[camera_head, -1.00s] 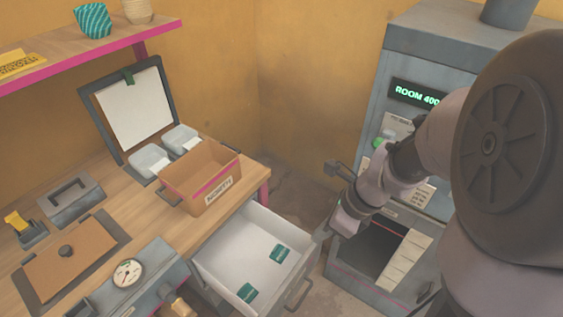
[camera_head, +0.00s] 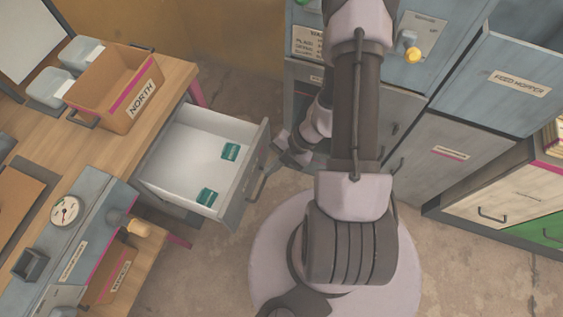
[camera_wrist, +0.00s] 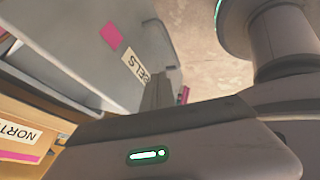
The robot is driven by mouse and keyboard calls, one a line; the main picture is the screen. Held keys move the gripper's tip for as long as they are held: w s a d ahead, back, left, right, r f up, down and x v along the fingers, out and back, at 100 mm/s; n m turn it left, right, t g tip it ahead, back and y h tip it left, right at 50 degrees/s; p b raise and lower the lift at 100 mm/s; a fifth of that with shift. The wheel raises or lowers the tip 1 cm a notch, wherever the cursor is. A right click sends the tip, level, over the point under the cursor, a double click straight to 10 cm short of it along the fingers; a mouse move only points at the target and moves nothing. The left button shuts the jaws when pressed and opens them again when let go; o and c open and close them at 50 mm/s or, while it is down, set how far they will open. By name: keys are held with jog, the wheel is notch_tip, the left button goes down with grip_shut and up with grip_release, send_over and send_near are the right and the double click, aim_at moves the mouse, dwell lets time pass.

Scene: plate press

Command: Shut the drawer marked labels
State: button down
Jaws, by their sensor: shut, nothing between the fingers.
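The grey drawer (camera_head: 178,160) stands open from the wooden bench in the head view, with two green packets (camera_head: 230,151) inside. Its front, with a bar handle (camera_head: 265,172), faces right. In the wrist view a grey drawer front (camera_wrist: 105,35) fills the upper left; it bears a pink patch and a white label (camera_wrist: 137,68) of which "BELS" is readable. My gripper (camera_head: 288,152) is shut and empty just right of the drawer front near its far end. Its fingers also show in the wrist view (camera_wrist: 157,92) close to the labelled front; contact cannot be told.
An orange-brown bin (camera_head: 112,88) marked NORTH sits on the bench (camera_head: 150,105) above the drawer. A grey machine (camera_head: 450,90) with a feed hopper stands to the right, behind my arm. Bare floor (camera_head: 225,250) lies in front of the drawer.

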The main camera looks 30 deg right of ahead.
aim_at(251, 172)
jog(key=w+a, duration=0.2)
jog(key=w, duration=0.1)
jog(key=shift+r+b, duration=0.15)
jog(key=shift+b, duration=0.25)
